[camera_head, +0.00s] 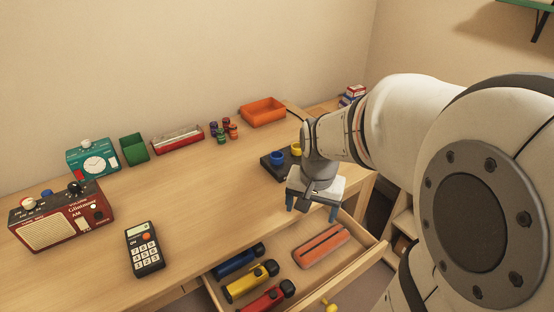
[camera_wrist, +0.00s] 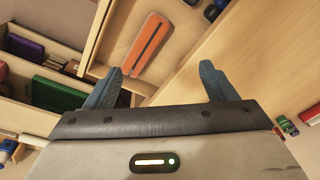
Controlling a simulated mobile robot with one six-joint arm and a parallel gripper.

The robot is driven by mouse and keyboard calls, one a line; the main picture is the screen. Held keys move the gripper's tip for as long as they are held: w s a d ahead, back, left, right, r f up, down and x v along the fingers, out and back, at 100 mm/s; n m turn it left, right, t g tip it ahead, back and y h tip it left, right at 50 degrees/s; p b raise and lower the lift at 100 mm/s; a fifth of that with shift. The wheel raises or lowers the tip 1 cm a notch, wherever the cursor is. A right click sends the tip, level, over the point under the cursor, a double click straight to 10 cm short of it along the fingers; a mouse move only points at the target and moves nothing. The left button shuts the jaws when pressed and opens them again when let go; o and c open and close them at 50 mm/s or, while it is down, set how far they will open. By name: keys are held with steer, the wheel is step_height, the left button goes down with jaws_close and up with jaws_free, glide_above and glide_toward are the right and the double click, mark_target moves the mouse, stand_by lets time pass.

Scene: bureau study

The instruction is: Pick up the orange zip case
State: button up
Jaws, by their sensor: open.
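The orange zip case (camera_head: 321,246) lies flat in the open drawer (camera_head: 359,262), on its right side, with a dark zip line along its middle. In the wrist view the orange zip case (camera_wrist: 146,50) shows beyond the fingertips, up and left of centre. My gripper (camera_head: 311,207) is over the desk's front edge, above and behind the case in the head view. In the wrist view my gripper (camera_wrist: 161,72) has its two blue fingers wide apart with nothing between them. The gripper is apart from the case.
A dark tray with blue and yellow round pieces (camera_head: 278,158) sits beside my gripper on the desk. A calculator (camera_head: 144,249) and red radio (camera_head: 62,216) stand left. The desk's middle is clear.

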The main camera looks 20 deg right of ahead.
mark_target(323, 241)
steer(key=w+d+f+m+b, duration=0.2)
steer(key=f, duration=0.3)
steer(key=w+d+f+m+g+b, duration=0.1)
steer(key=d+f+m+b, duration=0.1)
steer(key=f, duration=0.3)
steer(key=w+d+f+m+b, duration=0.2)
steer(key=d+f+m, duration=0.1)
steer(key=f, duration=0.3)
steer(key=shift+w, duration=0.3)
steer(key=shift+d+f+m, duration=0.15)
steer(key=shift+f+m, duration=0.15)
steer(key=shift+f, duration=0.15)
steer(key=f, duration=0.2)
steer(key=f+b, duration=0.1)
steer(key=f, duration=0.1)
steer(key=f+b, duration=0.1)
steer(key=f, duration=0.2)
steer(key=shift+s+d+f, duration=0.1)
steer(key=shift+s+d, duration=0.15)
steer(key=shift+s, duration=0.05)
steer(key=c, duration=1.1)
